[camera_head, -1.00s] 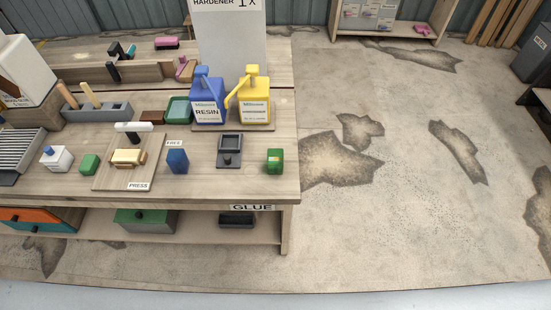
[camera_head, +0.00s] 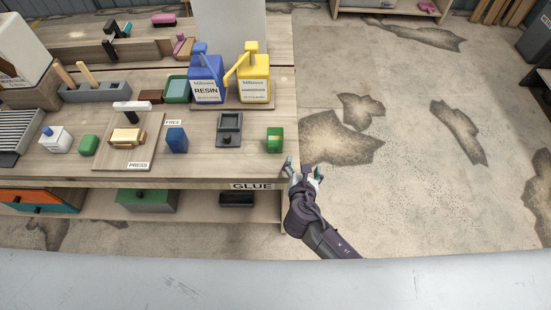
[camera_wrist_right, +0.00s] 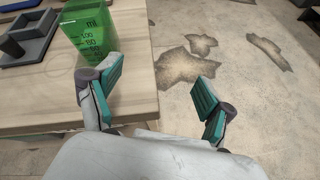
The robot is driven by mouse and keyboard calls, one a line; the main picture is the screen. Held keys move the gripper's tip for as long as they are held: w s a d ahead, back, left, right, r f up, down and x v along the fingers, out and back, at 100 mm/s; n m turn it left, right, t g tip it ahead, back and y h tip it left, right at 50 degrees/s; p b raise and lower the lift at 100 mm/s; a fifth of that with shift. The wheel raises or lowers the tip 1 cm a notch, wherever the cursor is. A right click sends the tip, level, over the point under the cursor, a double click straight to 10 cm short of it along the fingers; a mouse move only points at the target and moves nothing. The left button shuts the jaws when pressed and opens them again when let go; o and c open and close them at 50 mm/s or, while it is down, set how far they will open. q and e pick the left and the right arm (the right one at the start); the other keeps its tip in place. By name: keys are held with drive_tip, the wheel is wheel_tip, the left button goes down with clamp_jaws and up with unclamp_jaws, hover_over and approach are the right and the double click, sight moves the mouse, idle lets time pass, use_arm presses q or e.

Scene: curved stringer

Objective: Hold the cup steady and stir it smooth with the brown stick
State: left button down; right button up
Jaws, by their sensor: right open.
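The cup is a small green block-shaped vessel (camera_head: 275,140) near the table's front right corner. In the right wrist view the cup (camera_wrist_right: 89,34) shows "ml" marks and stands just beyond the left finger. My right gripper (camera_head: 304,171) is open and empty, off the table's right corner and to the front right of the cup. Its two teal-padded fingers (camera_wrist_right: 157,93) are apart over the floor and table edge. A brown stick (camera_head: 64,75) stands upright in a grey holder (camera_head: 97,92) at the table's left, beside a paler stick (camera_head: 84,74). My left gripper is out of view.
Blue resin (camera_head: 207,88) and yellow hardener (camera_head: 254,88) pump bottles stand behind the cup. A grey scale-like device (camera_head: 229,130) and a blue block (camera_head: 176,141) lie left of it. A press (camera_head: 127,137) stands further left. The floor (camera_head: 400,190) to the right is clear.

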sight(275, 135)
drive_tip(key=s+a+r+n+t+y, duration=0.1)
drive_tip(key=a+r+n, duration=0.45)
drive_tip(key=a, duration=0.25)
drive_tip(key=shift+m, duration=0.25)
drive_tip(key=x, duration=1.1)
drive_tip(key=shift+w+a+r, duration=0.15)
drive_tip(key=shift+w+r, duration=0.05)
drive_tip(key=shift+w, duration=0.2)
drive_tip(key=c, duration=1.2)
